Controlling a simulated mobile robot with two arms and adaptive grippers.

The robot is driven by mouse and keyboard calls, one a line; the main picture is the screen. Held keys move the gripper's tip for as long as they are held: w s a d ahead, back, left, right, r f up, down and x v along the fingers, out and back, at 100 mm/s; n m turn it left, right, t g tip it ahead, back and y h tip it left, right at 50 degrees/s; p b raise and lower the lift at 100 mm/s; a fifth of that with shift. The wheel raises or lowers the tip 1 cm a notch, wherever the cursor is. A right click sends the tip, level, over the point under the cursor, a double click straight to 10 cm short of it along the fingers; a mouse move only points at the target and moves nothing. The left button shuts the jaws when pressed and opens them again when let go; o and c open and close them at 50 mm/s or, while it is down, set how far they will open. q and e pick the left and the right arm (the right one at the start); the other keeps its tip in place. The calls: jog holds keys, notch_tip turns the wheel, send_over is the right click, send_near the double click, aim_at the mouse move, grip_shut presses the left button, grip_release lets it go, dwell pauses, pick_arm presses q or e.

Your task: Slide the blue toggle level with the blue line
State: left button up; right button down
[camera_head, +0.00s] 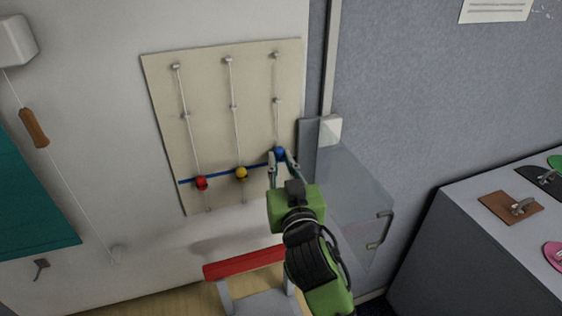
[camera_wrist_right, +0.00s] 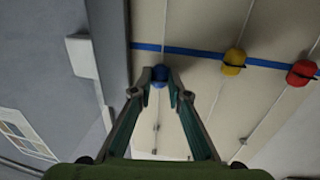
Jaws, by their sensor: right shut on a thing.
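The blue toggle (camera_head: 280,153) is a small ball on the rightmost cord of a cream board (camera_head: 215,110). A blue line (camera_head: 222,173) crosses the lower part of the board. In the head view, the toggle sits slightly above where the line runs. In the right wrist view, the blue toggle (camera_wrist_right: 160,76) shows a small gap from the blue line (camera_wrist_right: 195,51). My right gripper (camera_head: 279,161) is shut on the toggle, with one finger on each side. My left gripper is not in view.
A red toggle (camera_head: 201,183) and a yellow toggle (camera_head: 241,172) sit at the line on neighbouring cords. A clear panel with a handle (camera_head: 380,230) stands to the right of my right arm. A red-topped seat (camera_head: 243,262) is below the board.

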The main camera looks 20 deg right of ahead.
notch_tip(320, 180, down, 4)
jog(key=b, duration=0.2)
jog(key=shift+r+b, duration=0.2)
jog(key=shift+b, duration=0.2)
jog(key=c, duration=2)
grip_release()
jog(key=shift+o, duration=0.4)
jog(key=shift+w, duration=0.2)
jog(key=s, duration=0.7)
jog(key=shift+s+a, duration=0.2)
jog(key=shift+a, duration=0.2)
